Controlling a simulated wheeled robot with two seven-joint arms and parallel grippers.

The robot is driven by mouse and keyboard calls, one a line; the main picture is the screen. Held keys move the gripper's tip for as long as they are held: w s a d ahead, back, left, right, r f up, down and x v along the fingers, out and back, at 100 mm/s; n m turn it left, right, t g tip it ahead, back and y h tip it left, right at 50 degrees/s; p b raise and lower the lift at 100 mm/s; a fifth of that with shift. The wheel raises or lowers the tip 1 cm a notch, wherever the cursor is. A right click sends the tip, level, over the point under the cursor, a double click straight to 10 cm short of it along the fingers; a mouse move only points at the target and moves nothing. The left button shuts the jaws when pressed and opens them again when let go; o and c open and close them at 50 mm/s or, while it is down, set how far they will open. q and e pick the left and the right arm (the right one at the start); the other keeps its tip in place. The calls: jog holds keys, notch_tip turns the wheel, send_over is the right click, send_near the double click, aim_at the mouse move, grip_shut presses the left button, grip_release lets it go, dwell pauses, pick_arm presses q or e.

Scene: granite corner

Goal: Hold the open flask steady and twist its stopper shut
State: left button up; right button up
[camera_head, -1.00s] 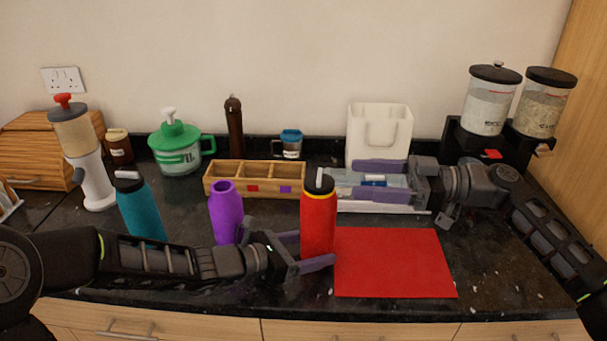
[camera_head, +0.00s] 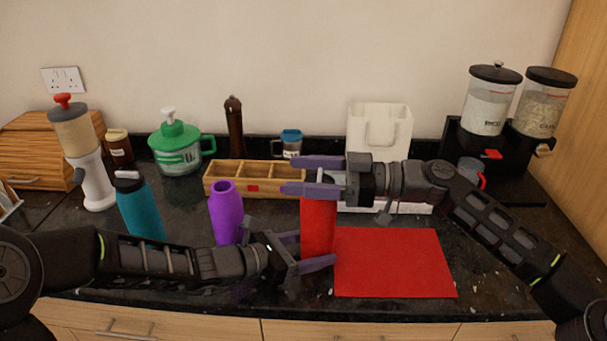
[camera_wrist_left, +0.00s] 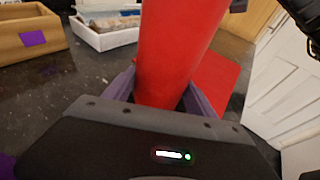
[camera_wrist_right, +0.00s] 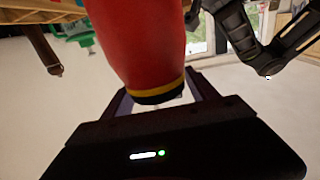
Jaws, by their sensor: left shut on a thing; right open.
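The red flask (camera_head: 318,222) stands upright at the left edge of the red mat. My left gripper (camera_head: 317,248) is shut on its lower body, and the flask also fills the left wrist view (camera_wrist_left: 180,45). My right gripper (camera_head: 283,175) is at the flask's top, level, its fingers pointing left. It is open. In the right wrist view the flask appears upside down, with a yellow band and black stopper (camera_wrist_right: 158,98) between the spread fingers. Contact with the stopper is not clear. In the head view the right gripper hides the stopper.
A purple flask (camera_head: 226,215) without a visible stopper and a teal flask (camera_head: 141,212) stand to the left. A wooden divided box (camera_head: 230,185) is behind. The red mat (camera_head: 395,262) is bare. Dispensers (camera_head: 484,110) stand at the back right.

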jog(key=c, duration=1.2)
jog(key=shift+s+n+g, duration=0.15)
jog(key=shift+n+g, duration=0.55)
jog(key=shift+g, duration=0.4)
jog(key=shift+s+n+g, duration=0.15)
jog(key=shift+n+g, duration=0.55)
jog(key=shift+g, duration=0.4)
jog(key=shift+c, duration=0.2)
jog(key=shift+s+d+n+g+h, duration=0.15)
jog(key=shift+n+g+h, duration=0.1)
jog(key=shift+n+g, duration=0.35)
jog(key=shift+s+a+n+g+h, duration=0.15)
jog(key=shift+n+g+h, duration=0.15)
jog(key=shift+g, duration=0.5)
jog(key=shift+d, duration=0.1)
jog(key=o, duration=1.2)
jog(key=shift+o, duration=0.2)
jog(key=shift+t, duration=0.3)
